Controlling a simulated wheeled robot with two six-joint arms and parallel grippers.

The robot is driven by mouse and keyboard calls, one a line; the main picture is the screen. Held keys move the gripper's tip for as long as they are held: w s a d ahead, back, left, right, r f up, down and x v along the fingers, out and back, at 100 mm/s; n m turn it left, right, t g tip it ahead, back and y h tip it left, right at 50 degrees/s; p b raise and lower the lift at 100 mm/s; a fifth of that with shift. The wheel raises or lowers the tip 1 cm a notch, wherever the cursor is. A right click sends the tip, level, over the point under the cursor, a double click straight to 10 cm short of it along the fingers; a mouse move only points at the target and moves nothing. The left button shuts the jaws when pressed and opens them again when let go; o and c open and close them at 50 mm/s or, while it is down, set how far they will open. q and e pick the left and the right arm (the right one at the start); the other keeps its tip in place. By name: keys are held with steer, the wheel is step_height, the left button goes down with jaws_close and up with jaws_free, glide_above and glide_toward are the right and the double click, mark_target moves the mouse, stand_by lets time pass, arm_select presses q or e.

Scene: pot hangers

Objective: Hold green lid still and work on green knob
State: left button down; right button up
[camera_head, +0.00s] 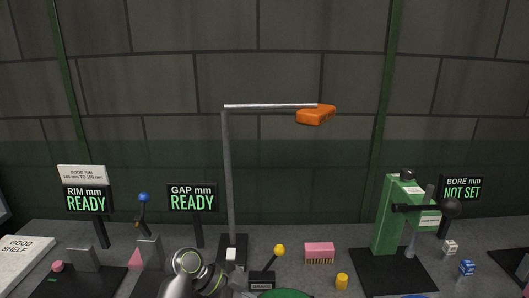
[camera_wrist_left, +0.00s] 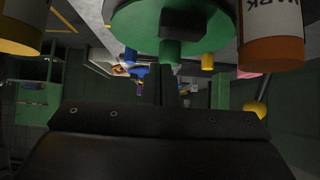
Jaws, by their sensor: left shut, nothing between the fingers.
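The green lid (camera_head: 285,293) shows only as a thin edge at the bottom of the head view. In the left wrist view the green lid (camera_wrist_left: 135,22) fills the top middle, with a dark block against it. A short green knob (camera_wrist_left: 170,52) sticks out from its lower side. My left gripper (camera_wrist_left: 168,75) is shut and empty, with its fingers pointing toward the knob. I cannot tell whether they touch it. My left arm shows at the bottom of the head view, its fingers hidden. My right gripper is in neither view.
A green press (camera_head: 386,220) stands on a black base at right. An orange block (camera_head: 315,115) hangs from a tall metal post (camera_head: 229,170). A yellow cylinder (camera_head: 341,282) and a pink block (camera_head: 319,252) sit nearby. A white labelled cylinder (camera_wrist_left: 272,20) is close in the wrist view.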

arm_select(q)
steer(key=shift+r+p, duration=1.6)
steer(key=shift+r, duration=0.5)
